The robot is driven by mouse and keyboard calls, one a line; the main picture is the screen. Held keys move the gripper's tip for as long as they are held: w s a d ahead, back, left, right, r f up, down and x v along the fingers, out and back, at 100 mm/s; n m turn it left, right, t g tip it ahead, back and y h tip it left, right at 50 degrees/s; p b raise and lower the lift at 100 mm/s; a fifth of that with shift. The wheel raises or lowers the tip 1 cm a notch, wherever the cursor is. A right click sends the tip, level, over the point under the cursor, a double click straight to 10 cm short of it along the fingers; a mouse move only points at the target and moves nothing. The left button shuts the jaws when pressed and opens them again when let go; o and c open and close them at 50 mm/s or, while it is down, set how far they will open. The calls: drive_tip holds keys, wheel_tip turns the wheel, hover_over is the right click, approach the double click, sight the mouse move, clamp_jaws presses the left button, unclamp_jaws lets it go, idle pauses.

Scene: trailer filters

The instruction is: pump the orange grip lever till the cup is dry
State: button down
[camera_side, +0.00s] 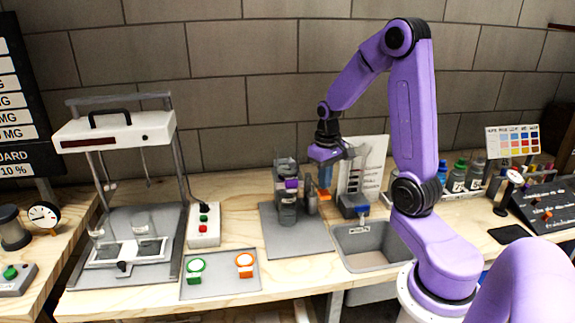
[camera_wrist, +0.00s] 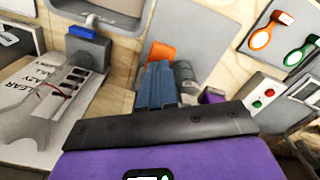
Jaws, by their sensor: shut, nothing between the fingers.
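The orange grip lever (camera_side: 324,193) stands on the grey plate (camera_side: 282,241), right of a dark cup-like filter unit (camera_side: 287,205) with a purple part (camera_side: 291,184). My gripper (camera_side: 325,177) points down right above the lever, fingers together and empty. In the wrist view the shut blue-grey fingers (camera_wrist: 157,72) overlap the near side of the orange lever (camera_wrist: 160,52); I cannot tell whether they touch it. Grey round parts of the unit (camera_wrist: 184,72) show beside the fingers. The liquid level in the cup cannot be seen.
A grey basin (camera_side: 372,249) is sunk in the bench at right. A blue-topped block (camera_side: 353,206) and a white card stand behind it. A button box (camera_side: 204,226), a tray with green and orange rings (camera_side: 220,275) and a white framed apparatus (camera_side: 115,130) lie left.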

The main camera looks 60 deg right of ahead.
sight(324, 193)
drive_tip(key=shift+f, duration=3.2)
drive_tip(key=shift+r, duration=3.25)
drive_tip(key=shift+f, duration=0.1)
idle(0.9)
drive_tip(key=shift+r, duration=2.6)
